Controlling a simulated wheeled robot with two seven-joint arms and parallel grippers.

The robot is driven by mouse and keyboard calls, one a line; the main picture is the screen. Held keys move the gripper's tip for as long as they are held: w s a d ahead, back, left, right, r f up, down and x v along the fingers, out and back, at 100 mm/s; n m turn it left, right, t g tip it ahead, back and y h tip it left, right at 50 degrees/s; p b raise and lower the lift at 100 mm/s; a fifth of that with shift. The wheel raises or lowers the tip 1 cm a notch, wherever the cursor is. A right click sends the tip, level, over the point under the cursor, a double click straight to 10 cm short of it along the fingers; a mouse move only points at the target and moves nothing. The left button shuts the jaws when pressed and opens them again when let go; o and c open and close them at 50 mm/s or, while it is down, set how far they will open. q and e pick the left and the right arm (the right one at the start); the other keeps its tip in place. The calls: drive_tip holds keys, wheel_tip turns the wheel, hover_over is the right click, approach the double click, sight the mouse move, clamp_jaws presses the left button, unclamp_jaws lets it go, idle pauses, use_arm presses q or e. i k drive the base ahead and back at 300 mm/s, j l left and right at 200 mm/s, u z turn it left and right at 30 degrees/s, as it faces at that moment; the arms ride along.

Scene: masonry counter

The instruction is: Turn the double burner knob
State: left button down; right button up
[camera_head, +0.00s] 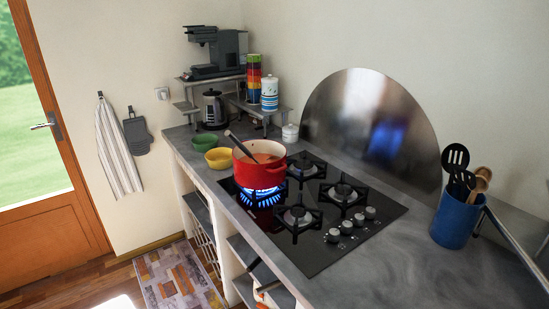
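Several silver burner knobs sit in a slanted row at the front right of the black glass hob (388,214). The nearest knob (333,236) is at the row's lower left end, and the farthest knob (370,212) is at its upper right end. I cannot tell which one is the double burner knob. A blue flame (262,196) burns under a red pot (258,172) on the front left burner. The other visible burners, such as the front right burner (298,217), show no flame. Neither of my grippers is in view.
A dark spoon handle leans out of the pot. A blue utensil holder (455,220) stands on the counter (400,270), right of the hob. A yellow bowl (219,158) and a green bowl (204,142) sit left of the pot. The counter in front of the utensil holder is clear.

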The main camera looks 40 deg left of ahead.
sight(347, 226)
drive_tip(key=u, duration=1)
